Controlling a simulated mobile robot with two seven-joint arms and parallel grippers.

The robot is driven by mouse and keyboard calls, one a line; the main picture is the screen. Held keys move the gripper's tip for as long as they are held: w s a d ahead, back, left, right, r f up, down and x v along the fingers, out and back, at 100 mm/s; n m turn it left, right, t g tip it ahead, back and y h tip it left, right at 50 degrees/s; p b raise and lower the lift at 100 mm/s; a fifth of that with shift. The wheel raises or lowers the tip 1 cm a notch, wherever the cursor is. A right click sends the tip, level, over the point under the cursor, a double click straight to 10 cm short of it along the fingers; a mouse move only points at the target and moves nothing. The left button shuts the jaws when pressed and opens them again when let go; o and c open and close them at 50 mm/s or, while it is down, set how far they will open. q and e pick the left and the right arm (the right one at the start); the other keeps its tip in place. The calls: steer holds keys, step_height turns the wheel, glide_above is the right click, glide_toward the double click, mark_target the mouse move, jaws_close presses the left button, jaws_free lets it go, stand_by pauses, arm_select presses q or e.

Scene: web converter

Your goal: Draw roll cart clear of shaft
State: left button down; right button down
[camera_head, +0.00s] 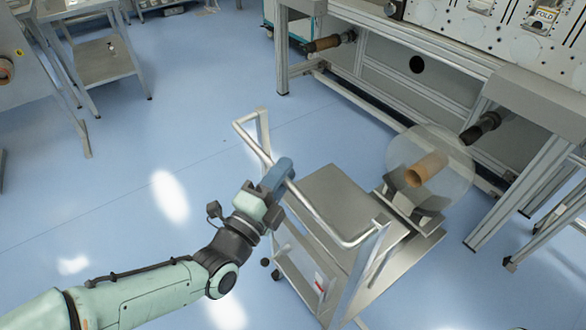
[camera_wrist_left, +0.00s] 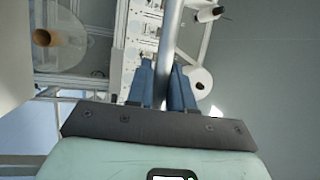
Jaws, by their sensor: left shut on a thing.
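The roll cart (camera_head: 335,196) stands on the blue floor in the middle of the head view, a grey metal cart with a bent tube handle (camera_head: 318,220) on its near side. My left gripper (camera_head: 283,176) is shut on the handle tube; in the left wrist view its blue fingers (camera_wrist_left: 163,85) sit on both sides of the tube (camera_wrist_left: 170,40). A clear roll with a brown core (camera_head: 428,167) rests on the cart's cradle at the right, and also shows in the left wrist view (camera_wrist_left: 60,38). A dark shaft (camera_head: 480,127) on the machine points towards the roll, apart from its core. My right gripper is out of view.
The converter machine frame (camera_head: 440,52) runs along the upper right, with a second shaft bearing a brown core (camera_head: 328,43). Its legs stand close to the cart's right side. A metal side table (camera_head: 100,62) stands at the upper left. Open floor (camera_head: 130,170) lies left of the cart.

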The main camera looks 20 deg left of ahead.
arm_select(q)
steer(key=shift+s+a, duration=0.1)
steer(key=shift+s, duration=0.05)
steer(key=c, duration=1.1)
jaws_free()
steer(key=shift+s, duration=0.1)
steer(key=b+v, duration=0.2)
steer(key=v, duration=0.5)
steer(key=shift+s, duration=0.2)
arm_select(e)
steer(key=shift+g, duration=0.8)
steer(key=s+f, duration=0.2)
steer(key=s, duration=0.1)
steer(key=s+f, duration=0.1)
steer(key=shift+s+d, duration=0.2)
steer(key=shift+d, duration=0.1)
arm_select(q)
steer(key=shift+a, duration=0.1)
